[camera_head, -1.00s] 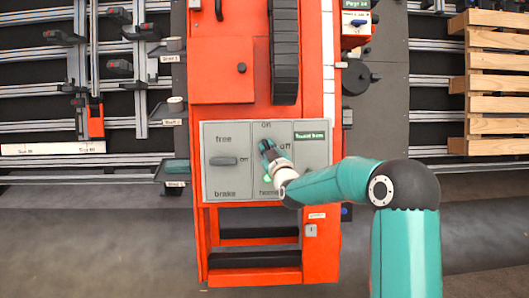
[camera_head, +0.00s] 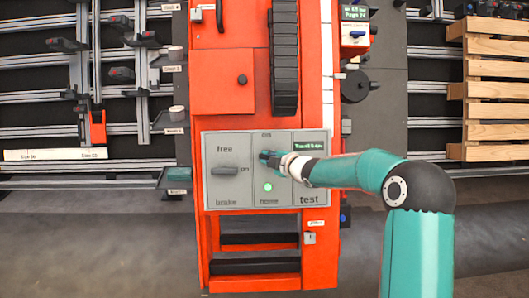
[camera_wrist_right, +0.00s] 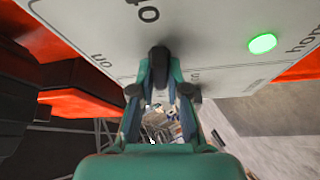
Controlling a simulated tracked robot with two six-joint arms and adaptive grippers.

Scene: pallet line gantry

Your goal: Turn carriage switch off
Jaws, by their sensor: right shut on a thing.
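The grey control panel (camera_head: 233,192) is on the front of the orange machine. Its middle field has "on" at the top and a green lamp (camera_head: 267,187) lit above "home". My right gripper (camera_head: 270,158) comes in from the right at this field and covers the "off" mark in the head view. In the right wrist view, the gripper (camera_wrist_right: 159,75) is shut on a small dark switch knob (camera_wrist_right: 158,57) that stands out from the panel. The knob's exact angle is mostly hidden by the fingers. My left gripper is not in view.
A second switch handle (camera_head: 225,171) lies level between "free" and "brake" on the left. A wooden slatted pallet (camera_head: 496,88) stands at the right, and metal rails (camera_head: 40,126) at the left.

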